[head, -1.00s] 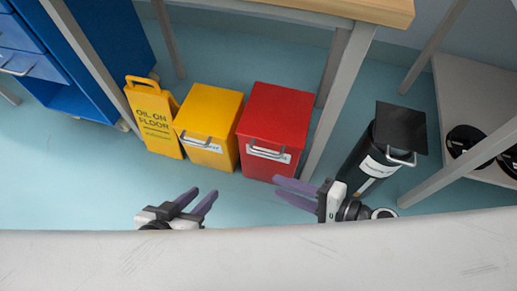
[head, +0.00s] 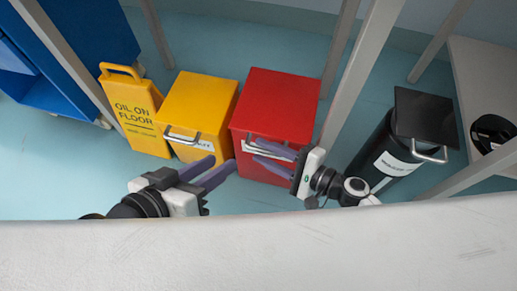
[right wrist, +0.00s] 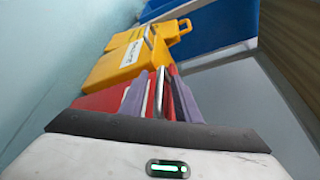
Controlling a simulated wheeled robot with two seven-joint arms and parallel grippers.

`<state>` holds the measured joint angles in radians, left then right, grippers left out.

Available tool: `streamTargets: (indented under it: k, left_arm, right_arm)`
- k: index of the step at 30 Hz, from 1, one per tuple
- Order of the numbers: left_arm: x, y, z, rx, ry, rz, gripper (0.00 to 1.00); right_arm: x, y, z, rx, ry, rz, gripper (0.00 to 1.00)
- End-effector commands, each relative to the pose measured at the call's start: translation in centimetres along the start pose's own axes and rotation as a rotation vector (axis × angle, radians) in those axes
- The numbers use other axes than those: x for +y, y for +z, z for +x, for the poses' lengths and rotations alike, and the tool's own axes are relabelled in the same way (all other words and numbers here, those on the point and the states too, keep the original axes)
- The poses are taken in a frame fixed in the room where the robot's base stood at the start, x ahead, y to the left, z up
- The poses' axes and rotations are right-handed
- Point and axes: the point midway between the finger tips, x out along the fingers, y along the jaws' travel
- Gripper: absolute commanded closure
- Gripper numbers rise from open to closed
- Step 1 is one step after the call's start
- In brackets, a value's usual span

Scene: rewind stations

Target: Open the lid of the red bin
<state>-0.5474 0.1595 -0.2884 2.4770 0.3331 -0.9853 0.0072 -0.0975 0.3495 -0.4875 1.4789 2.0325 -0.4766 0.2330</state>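The red bin (head: 275,108) stands on the floor with its lid flat and shut. Its metal handle (head: 270,150) and white label are on the front, partly hidden by my right gripper (head: 271,151). That gripper is open, its two purple fingers at the front of the bin by the handle. In the right wrist view the red bin (right wrist: 95,101) is behind the fingers, and the handle (right wrist: 160,92) shows between them; I cannot tell if they touch it. My left gripper (head: 214,168) is open and empty, in front of the yellow bin.
A yellow bin (head: 200,105) stands close left of the red bin, with a yellow oil-on-floor sign (head: 134,115) beyond it. A black bin (head: 390,150) stands to the right, past a grey table leg (head: 362,70). A pale surface (head: 260,250) crosses the near edge.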

Motion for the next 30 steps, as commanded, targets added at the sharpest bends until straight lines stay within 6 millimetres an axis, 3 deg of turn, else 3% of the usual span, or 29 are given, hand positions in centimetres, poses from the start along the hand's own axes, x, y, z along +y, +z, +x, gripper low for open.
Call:
streamTargets:
  k: [6, 15, 21, 30]
  left_arm:
    - [0.2, -0.2, 0.0, 0.015, 0.011, -0.004, 0.69]
    - [0.3, -0.2, -0.1, 0.017, 0.012, -0.005, 0.69]
    - [0.3, -0.3, -0.1, 0.018, 0.012, -0.005, 0.69]
    - [0.4, -0.5, -0.3, 0.019, 0.011, -0.002, 0.69]
  right_arm:
    - [0.1, 0.0, 2.1, 0.0, 0.0, 0.0, 0.7]
    - [0.0, 0.0, 2.3, 0.001, 0.0, 0.0, 0.7]
    - [0.0, 0.0, 2.3, 0.001, 0.0, 0.0, 1.0]
    - [-0.2, 0.1, 2.2, 0.0, 0.002, 0.003, 1.0]
